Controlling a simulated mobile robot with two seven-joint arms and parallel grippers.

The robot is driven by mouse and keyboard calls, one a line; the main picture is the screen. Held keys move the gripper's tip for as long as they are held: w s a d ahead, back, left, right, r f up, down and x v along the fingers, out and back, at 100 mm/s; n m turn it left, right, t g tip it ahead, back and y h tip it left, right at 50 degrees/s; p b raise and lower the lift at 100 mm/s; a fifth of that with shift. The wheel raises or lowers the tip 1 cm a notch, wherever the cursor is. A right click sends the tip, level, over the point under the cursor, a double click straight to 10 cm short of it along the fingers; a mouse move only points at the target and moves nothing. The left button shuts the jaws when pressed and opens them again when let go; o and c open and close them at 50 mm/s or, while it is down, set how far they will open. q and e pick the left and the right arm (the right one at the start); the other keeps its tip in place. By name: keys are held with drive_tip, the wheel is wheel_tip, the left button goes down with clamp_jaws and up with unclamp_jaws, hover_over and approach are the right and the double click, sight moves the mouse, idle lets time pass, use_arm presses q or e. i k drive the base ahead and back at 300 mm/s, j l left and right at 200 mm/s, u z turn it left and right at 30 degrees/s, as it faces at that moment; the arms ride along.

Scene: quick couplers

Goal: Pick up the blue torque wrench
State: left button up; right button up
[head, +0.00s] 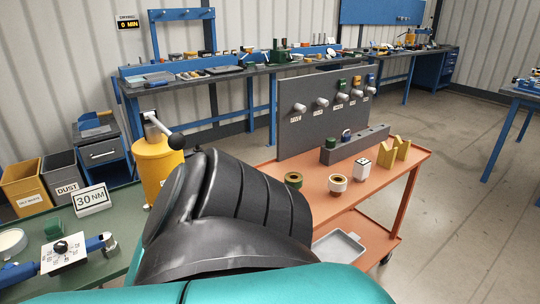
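The blue torque wrench (94,243) lies on the green bench top at the lower left. Its silver head (110,244) points right and its blue handle runs to the left edge. A white plate with printed markings and a black knob (61,247) covers part of its middle. A white "30 NM" sign (92,199) stands behind it. Neither of my grippers is in view. A large black and teal part of my own arm fills the lower middle, to the right of the wrench, and hides part of the bench.
A yellow post with a black-knobbed lever (158,170) stands behind the green bench (115,268). A round white-topped item (11,242) lies at the left edge. An orange cart (385,189) with couplers and a grey panel (322,120) stands at right. Open floor lies beyond.

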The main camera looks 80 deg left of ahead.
sight(52, 262)
drive_tip(key=u, duration=4.15)
drive_tip(key=i+j+z, duration=0.1)
drive_tip(key=j, duration=0.3)
drive_tip(key=i, duration=0.1)
